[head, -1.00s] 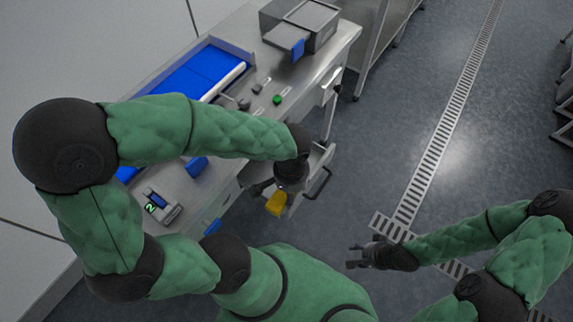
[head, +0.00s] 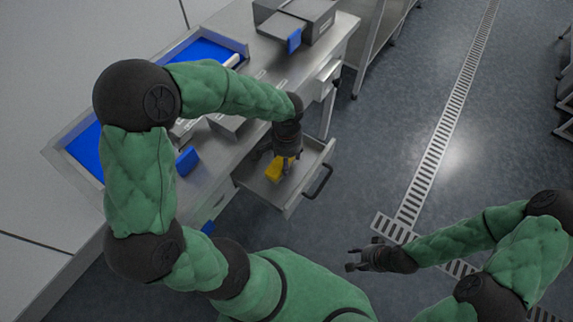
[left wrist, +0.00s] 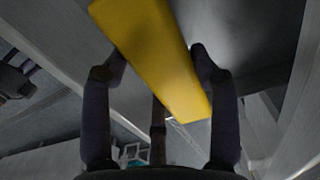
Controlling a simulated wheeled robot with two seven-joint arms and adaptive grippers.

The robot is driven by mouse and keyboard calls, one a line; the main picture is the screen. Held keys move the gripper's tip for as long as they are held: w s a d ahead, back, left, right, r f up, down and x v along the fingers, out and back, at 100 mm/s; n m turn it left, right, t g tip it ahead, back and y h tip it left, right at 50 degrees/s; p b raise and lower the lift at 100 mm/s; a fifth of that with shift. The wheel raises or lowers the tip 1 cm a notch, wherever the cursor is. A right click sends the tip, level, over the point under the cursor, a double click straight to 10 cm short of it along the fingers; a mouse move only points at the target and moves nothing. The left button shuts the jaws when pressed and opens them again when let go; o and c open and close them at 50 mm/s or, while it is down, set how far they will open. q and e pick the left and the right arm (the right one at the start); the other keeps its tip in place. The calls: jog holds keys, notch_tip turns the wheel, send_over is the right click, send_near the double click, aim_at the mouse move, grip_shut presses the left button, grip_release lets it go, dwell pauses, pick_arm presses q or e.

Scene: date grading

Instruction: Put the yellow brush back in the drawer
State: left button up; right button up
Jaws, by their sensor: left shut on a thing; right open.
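The yellow brush (head: 276,170) is in my left gripper (head: 285,160), over the open drawer (head: 318,160) at the table's front side. In the left wrist view the brush (left wrist: 155,55) lies slantwise between the dark fingers of my left gripper (left wrist: 160,80), which is shut on it. Whether the brush touches the drawer floor is hard to tell. My right gripper (head: 355,261) is open and empty, above the floor at the lower middle, apart from the drawer.
The steel table (head: 262,78) carries a blue-lined tray (head: 247,52), a grey box (head: 310,17) with a blue flap and a small blue piece (head: 187,160). The drawer's handle (head: 320,183) sticks out over the floor. The floor (head: 400,110) to the right is clear, with a drain grate.

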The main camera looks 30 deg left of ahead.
pick_arm(q)
jog(key=shift+w+a+f, duration=0.3)
jog(key=shift+w+f, duration=0.15)
jog(key=shift+f, duration=0.25)
jog(key=shift+w+f+b, duration=0.15)
jog(key=shift+f+b, duration=0.7)
jog(key=shift+f, duration=0.7)
jog(key=shift+f, duration=0.1)
jog(key=shift+f, duration=0.1)
jog(key=o, duration=1.1)
jog(key=shift+r, duration=0.5)
notch_tip(320, 180, up, 12)
jog(key=p, duration=0.4)
jog(key=shift+f, duration=0.25)
